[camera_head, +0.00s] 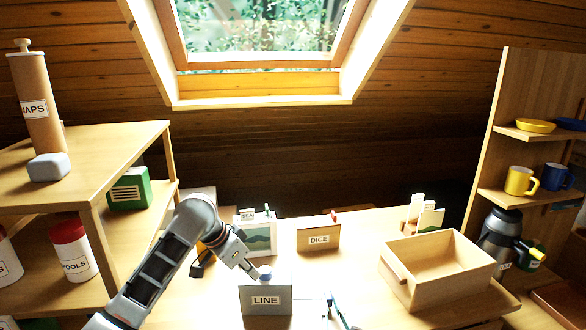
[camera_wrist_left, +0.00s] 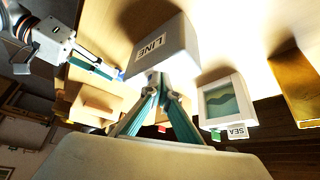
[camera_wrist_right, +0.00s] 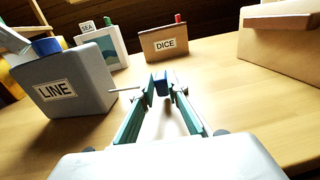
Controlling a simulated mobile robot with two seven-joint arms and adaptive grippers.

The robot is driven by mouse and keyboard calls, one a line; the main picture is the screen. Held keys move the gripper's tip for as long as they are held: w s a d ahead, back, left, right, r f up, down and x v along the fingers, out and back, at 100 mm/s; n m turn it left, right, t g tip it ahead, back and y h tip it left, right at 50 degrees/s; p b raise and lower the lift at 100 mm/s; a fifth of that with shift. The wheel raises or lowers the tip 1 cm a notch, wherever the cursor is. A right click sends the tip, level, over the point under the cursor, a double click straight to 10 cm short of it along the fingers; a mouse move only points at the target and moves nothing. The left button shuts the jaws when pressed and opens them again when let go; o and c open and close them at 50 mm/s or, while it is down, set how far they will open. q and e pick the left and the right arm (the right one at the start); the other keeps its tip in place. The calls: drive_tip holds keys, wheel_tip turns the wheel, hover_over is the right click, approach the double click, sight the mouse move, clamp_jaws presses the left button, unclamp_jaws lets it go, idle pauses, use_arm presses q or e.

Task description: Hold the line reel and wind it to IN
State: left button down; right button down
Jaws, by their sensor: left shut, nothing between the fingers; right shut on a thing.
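The line reel is a grey box labelled LINE (camera_head: 265,301) near the front of the table, with a blue knob (camera_head: 265,273) on top. It also shows in the left wrist view (camera_wrist_left: 165,50) and right wrist view (camera_wrist_right: 62,85). A thin rod (camera_wrist_right: 125,90) sticks out of its side toward a blue crank handle (camera_wrist_right: 161,84). My right gripper (camera_head: 333,300) is shut on that handle, right of the box. My left gripper (camera_head: 254,272) is shut and empty at the box's top, beside the knob; I cannot tell whether it touches. No IN mark is readable.
Behind the reel stand a SEA picture box (camera_head: 256,236) and a DICE box (camera_head: 318,239). An open wooden tray (camera_head: 440,290) stands to the right, near a dark flask (camera_head: 499,238). Shelves flank both sides.

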use_arm(q)
drive_tip(key=shift+w+a, duration=0.15)
drive_tip(key=shift+w, duration=0.1)
drive_tip(key=shift+a, duration=0.1)
idle(0.5)
drive_tip(key=shift+s+a, duration=0.2)
drive_tip(key=shift+a, duration=0.05)
drive_tip(key=shift+r, duration=0.15)
wheel_tip(320, 180, up, 6)
drive_tip(key=shift+f, duration=0.15)
idle(0.3)
